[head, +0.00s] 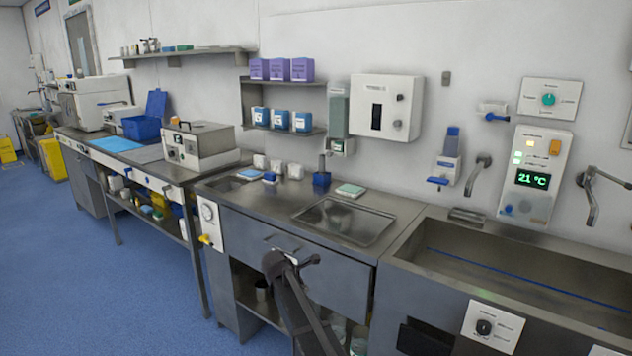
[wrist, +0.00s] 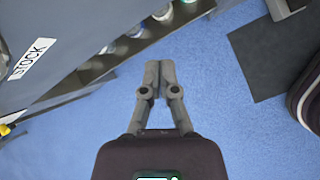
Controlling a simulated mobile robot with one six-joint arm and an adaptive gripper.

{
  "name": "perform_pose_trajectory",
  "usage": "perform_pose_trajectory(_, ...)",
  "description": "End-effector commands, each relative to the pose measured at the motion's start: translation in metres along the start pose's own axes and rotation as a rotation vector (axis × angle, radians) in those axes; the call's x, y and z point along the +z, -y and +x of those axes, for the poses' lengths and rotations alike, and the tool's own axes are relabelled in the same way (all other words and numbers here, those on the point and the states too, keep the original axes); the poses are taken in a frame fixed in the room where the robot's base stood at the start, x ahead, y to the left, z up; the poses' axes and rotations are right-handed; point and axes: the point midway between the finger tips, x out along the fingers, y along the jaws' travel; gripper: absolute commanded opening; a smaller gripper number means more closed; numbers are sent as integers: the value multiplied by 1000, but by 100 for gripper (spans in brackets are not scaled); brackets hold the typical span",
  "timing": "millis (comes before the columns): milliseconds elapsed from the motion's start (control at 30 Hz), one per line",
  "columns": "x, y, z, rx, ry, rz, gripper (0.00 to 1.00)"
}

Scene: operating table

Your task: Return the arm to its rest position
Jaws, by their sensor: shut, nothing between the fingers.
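My gripper (wrist: 153,92) shows in the wrist view with its two fingers together and nothing between them. It hangs over the blue floor (wrist: 215,65), beside a grey cabinet front (wrist: 75,35) with a "STOCK" label. In the head view my dark arm rises from the bottom edge in front of the steel counter (head: 377,218). The arm's upper end is in front of the cabinet drawer (head: 335,283); the fingertips are hard to make out there.
A steel sink trough (head: 500,262) is at the right. A metal box device (head: 195,146) stands on the left bench. Open lower shelves (head: 262,303) hold jars. The blue floor at the left is clear. A dark mat (wrist: 262,55) lies right of my gripper in the wrist view.

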Motion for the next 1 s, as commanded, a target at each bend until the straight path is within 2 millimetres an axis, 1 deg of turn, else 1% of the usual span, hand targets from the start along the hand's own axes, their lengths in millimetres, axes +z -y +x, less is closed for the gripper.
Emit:
perform_pose_trajectory(33, 10, 26, 3, -25, -19, 87, 0)
perform_pose_trajectory(200, 34, 89, 14, -116, -81, 410, 0)
perform_pose_trajectory(267, 41, 111, 16, -150, -99, 523, 0)
perform_pose_trajectory(300, 46, 125, 17, -175, -110, 599, 0)
perform_pose_trajectory(367, 51, 147, 18, -211, -124, 710, 0)
perform_pose_trajectory(400, 54, 161, 18, -238, -133, 785, 0)
perform_pose_trajectory(467, 59, 182, 18, -277, -143, 897, 0)
perform_pose_trajectory(500, 61, 196, 17, -304, -149, 971, 0)
perform_pose_trajectory(700, 70, 263, 11, -452, -162, 1333, 0)
perform_pose_trajectory(800, 71, 289, 6, -523, -159, 1488, 0)
perform_pose_trajectory(1000, 71, 325, -2, -631, -145, 1709, 0)
